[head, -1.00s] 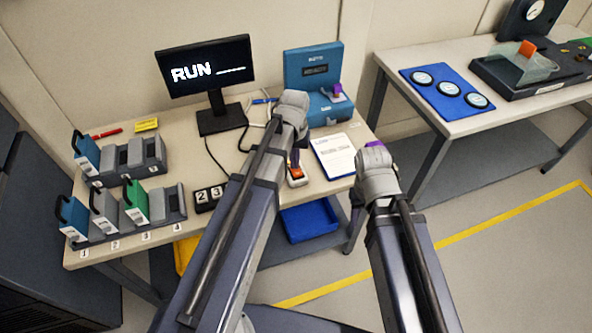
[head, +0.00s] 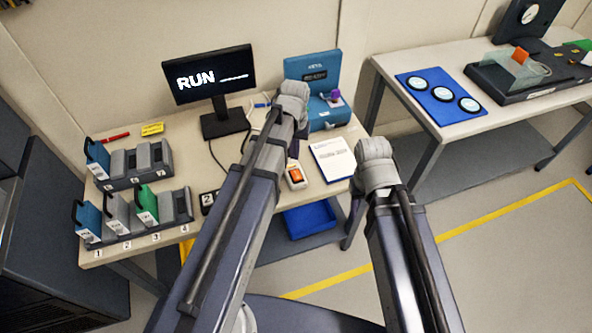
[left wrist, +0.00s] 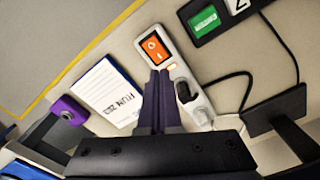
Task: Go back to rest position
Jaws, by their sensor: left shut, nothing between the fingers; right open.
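My left gripper (head: 293,149) is over the front of the table, just above a white power strip (head: 296,178) with an orange rocker switch (head: 295,174). In the left wrist view its dark purple fingers (left wrist: 161,76) are together and empty, overlapping the view of the strip (left wrist: 172,62). The orange switch (left wrist: 155,47) shows beyond the fingertips. Whether they touch the strip, I cannot tell. My right arm's grey wrist (head: 375,165) is at the table's right front corner. Its fingers are mostly hidden behind the wrist, and nothing is seen held in them.
A monitor (head: 208,82) reading RUN, a blue instrument box (head: 312,66) and a printed sheet (head: 333,158) are on the table. Cartridge racks (head: 172,207) stand at left. A second table (head: 505,123) is at right. Open floor (head: 490,255) lies right of my right arm.

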